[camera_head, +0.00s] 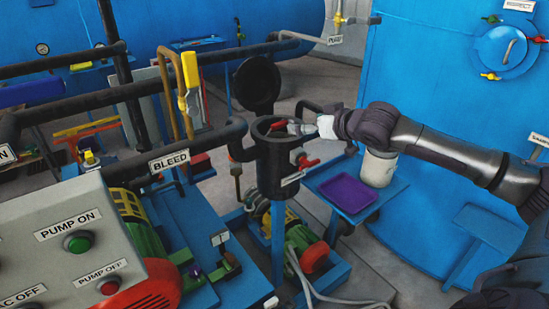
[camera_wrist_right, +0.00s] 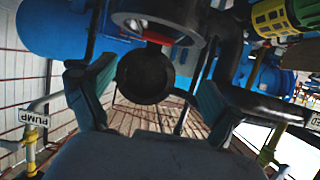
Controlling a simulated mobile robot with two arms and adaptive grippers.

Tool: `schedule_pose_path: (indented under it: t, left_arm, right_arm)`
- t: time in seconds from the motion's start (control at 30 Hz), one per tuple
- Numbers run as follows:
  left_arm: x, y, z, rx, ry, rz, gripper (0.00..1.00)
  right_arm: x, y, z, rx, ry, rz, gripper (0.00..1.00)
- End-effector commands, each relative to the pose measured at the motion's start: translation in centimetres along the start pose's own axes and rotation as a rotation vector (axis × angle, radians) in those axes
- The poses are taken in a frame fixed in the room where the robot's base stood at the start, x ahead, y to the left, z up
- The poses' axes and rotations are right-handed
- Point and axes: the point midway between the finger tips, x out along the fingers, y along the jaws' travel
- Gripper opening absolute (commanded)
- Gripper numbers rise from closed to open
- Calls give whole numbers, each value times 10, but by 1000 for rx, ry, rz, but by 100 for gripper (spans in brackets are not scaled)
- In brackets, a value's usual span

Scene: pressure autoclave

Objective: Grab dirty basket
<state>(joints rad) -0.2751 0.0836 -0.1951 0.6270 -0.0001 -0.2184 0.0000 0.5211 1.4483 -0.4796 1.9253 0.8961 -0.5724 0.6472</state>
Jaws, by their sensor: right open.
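The black strainer pot (camera_head: 272,172) stands upright in the middle of the head view, with its round lid (camera_head: 257,84) swung up behind it. The pot's open mouth (camera_wrist_right: 160,18) shows at the top of the right wrist view, with a light ring and a dark red patch inside. I cannot make out the dirty basket clearly; it may be that ringed part in the mouth. My right gripper (camera_head: 297,128) is at the rim of the pot, coming in from the right. In the right wrist view its fingers (camera_wrist_right: 153,75) are spread, with nothing between them. My left gripper is not in view.
A blue shelf (camera_head: 322,185) right of the pot holds a purple tray (camera_head: 347,193) and a white container (camera_head: 378,170). Black pipes, a yellow-handled valve (camera_head: 190,72) and a red valve handle (camera_head: 307,162) surround the pot. A control box (camera_head: 70,230) stands at lower left.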

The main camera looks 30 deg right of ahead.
Motion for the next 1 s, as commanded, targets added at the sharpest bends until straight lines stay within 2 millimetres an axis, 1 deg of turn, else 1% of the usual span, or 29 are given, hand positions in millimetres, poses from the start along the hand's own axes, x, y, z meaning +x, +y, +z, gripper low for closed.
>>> schedule_pose_path:
  t: [0.03,0.2,0.3,0.37,0.43,0.53,0.6,0.67,0.77,0.83,0.9,1.0]
  left_arm:
    - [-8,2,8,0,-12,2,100]
    - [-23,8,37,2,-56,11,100]
    - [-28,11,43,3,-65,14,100]
    - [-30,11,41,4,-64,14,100]
    - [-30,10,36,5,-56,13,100]
    - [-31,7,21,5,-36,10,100]
    - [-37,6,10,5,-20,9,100]
    - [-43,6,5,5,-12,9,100]
    - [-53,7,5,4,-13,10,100]
    - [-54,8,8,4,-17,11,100]
    - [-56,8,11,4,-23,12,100]
    - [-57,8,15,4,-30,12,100]
  right_arm:
    - [8,-2,-4,8,1,-5,92]
    - [39,-2,-4,4,2,-4,92]
    - [55,-1,-4,3,2,-2,92]
    - [62,-1,-2,2,1,-3,92]
    - [68,-1,-1,0,0,-2,92]
    - [72,0,-1,-2,0,-1,92]
    - [78,1,-1,-1,-2,-1,92]
    - [86,2,-1,0,-2,-1,92]
    - [101,5,1,0,-2,-1,92]
    - [111,5,2,0,1,-2,92]
    - [117,5,3,-1,-1,-1,92]
    - [122,5,4,-3,0,-1,92]
